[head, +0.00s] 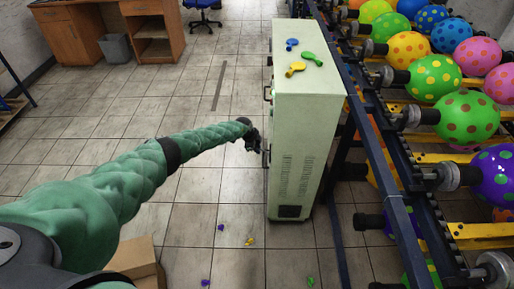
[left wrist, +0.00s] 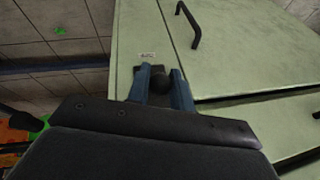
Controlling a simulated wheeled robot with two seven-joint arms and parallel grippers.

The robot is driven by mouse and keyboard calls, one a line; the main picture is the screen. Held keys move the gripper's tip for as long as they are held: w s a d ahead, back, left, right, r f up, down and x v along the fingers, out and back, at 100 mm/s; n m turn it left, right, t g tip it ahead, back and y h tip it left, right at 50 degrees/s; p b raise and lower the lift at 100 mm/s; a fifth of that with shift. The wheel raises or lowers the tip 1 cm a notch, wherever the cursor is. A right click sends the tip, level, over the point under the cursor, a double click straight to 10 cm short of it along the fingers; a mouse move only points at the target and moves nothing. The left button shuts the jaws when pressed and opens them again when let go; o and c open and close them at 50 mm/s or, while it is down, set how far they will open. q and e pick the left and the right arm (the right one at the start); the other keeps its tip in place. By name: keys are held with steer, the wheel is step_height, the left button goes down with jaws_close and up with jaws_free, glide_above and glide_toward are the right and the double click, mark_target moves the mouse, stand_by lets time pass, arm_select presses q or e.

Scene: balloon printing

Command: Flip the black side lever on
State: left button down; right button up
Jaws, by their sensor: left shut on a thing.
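A tall pale green cabinet (head: 306,130) stands right of centre in the head view. Its panels (left wrist: 250,55) fill much of the left wrist view. My left gripper (head: 262,150) is at the cabinet's left face. In the left wrist view its two blue fingers (left wrist: 163,86) are closed on a small black lever (left wrist: 160,80) on the panel, below a small white label (left wrist: 147,56). The lever is mostly hidden between and behind the fingers, so its position is hard to tell. My right gripper is not in view.
A rack of blue beams (head: 385,180) with colourful balloons (head: 466,115) runs along the cabinet's right side. Small deflated balloons (head: 296,68) lie on the cabinet top and several on the floor. A black handle (left wrist: 188,24) juts from the panel. A cardboard box (head: 135,259) is at lower left.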

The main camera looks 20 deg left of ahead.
arm_select(q)
steer(key=shift+d, duration=0.1)
steer(key=c, duration=1.3)
jaws_free()
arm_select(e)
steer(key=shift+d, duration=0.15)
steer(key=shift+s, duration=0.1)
arm_select(q)
steer(key=shift+s+a+r, duration=0.1)
steer(key=shift+a+r, duration=0.15)
steer(key=shift+r, duration=0.35)
steer(key=v, duration=0.6)
steer(key=shift+r, duration=0.2)
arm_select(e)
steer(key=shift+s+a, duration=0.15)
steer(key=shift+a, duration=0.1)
